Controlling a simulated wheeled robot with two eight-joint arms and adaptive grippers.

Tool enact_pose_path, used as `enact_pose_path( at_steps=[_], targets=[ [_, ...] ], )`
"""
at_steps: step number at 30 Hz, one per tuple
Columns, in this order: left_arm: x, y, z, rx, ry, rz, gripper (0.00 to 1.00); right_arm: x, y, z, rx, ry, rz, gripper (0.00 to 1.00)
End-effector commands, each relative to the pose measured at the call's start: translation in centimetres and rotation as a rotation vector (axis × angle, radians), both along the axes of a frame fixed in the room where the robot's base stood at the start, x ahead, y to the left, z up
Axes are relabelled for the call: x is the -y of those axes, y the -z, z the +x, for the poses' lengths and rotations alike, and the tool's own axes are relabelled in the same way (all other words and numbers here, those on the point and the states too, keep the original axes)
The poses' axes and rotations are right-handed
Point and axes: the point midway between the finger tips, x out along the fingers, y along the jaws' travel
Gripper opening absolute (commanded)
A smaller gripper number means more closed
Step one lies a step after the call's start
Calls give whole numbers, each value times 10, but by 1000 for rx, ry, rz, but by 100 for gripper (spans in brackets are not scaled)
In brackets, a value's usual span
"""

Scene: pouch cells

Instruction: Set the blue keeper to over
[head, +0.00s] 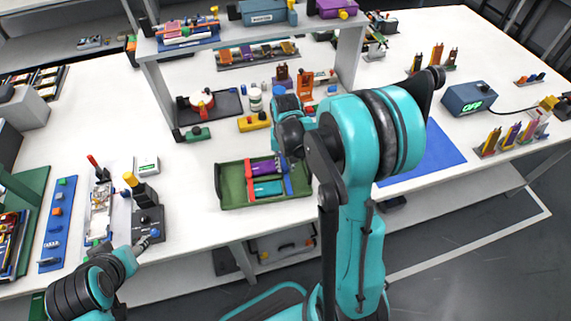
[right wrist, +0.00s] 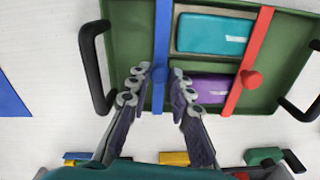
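The green tray (head: 228,202) lies on the white table in the head view. It holds a teal pouch cell (right wrist: 213,35) and a purple pouch cell (right wrist: 205,88). The blue keeper (right wrist: 163,40) is a straight bar beside the cells' left ends in the right wrist view, not across them. The red keeper (right wrist: 257,45) lies slanted along their right ends. My right gripper (right wrist: 162,73) is open, its fingertips on either side of the blue keeper near its knob. Contact cannot be told. My left gripper (head: 150,238) is at lower left, near a black device; its fingers are too small to read.
The tray has black handles (right wrist: 92,65) on its sides. A yellow block (head: 254,122) and a green block (head: 193,134) lie behind it. A shelf (head: 160,85) stands farther back. A blue mat (head: 437,150) lies to the right.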

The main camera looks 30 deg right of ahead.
Motion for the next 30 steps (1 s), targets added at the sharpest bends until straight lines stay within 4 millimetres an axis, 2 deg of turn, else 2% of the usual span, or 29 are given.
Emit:
enact_pose_path(
  at_steps=[5,13,20,21,23,24,30],
  targets=[
    [0,0,0,0,0,0,51,-1,0,0,0,-1,0,0],
    [0,1,0,0,0,0,51,-32,0,11,0,-3,0,0],
    [0,1,0,0,0,0,51,-32,0,11,0,1,0,0],
    [0,1,0,0,0,0,51,-32,0,11,0,1,0,23],
    [0,1,0,0,0,0,51,-32,0,11,0,0,0,38],
    [0,1,0,0,0,0,51,-32,0,11,0,0,0,42],
    [0,1,0,0,0,0,51,-32,0,11,0,0,0,42]
  ],
)
